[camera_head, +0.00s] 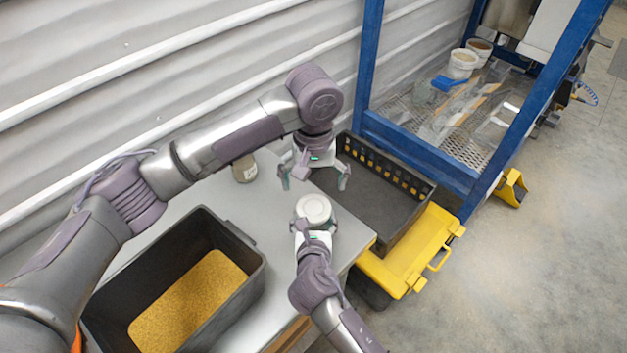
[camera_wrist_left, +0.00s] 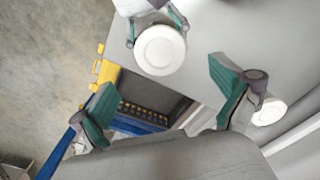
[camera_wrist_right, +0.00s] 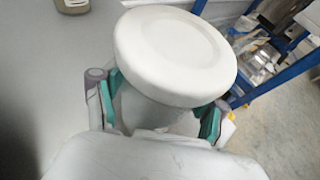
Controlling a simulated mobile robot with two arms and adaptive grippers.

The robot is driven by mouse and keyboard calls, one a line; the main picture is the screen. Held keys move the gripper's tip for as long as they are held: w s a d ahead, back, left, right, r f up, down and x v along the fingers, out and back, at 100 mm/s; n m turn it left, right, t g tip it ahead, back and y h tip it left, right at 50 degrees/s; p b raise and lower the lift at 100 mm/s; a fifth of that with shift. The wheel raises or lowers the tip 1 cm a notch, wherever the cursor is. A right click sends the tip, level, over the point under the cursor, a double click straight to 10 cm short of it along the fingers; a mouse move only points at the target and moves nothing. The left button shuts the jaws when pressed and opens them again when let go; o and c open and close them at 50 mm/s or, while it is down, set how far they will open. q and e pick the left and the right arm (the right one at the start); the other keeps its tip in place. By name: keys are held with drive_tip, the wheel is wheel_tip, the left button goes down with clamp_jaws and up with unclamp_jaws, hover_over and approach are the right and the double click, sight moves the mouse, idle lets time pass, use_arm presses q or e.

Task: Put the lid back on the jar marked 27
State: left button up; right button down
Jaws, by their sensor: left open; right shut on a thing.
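A pale jar (camera_wrist_right: 150,112) with a wide round white lid (camera_wrist_right: 175,55) on its top is between the fingers of my right gripper (camera_wrist_right: 160,118), which is shut on the jar's body. The lid also shows from above in the head view (camera_head: 314,207) and in the left wrist view (camera_wrist_left: 160,50). No number on the jar is visible. My left gripper (camera_head: 314,180) is open and empty, above the table just beyond the lid. A second jar (camera_head: 244,169) with beige contents stands farther back on the table; its marking is unreadable.
A black bin (camera_head: 247,240) of yellow grain is at the left front of the grey table (camera_head: 215,198). A blue-framed rack (camera_head: 420,150) with white tubs is behind. Bare table lies between the jars.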

sight(313, 207)
use_arm(q)
drive_tip(key=shift+f, duration=3.95)
drive_tip(key=c, duration=1.2)
drive_tip(key=m, duration=1)
drive_tip(key=shift+m, duration=0.3)
drive_tip(key=m, duration=0.4)
drive_tip(key=o, duration=1.2)
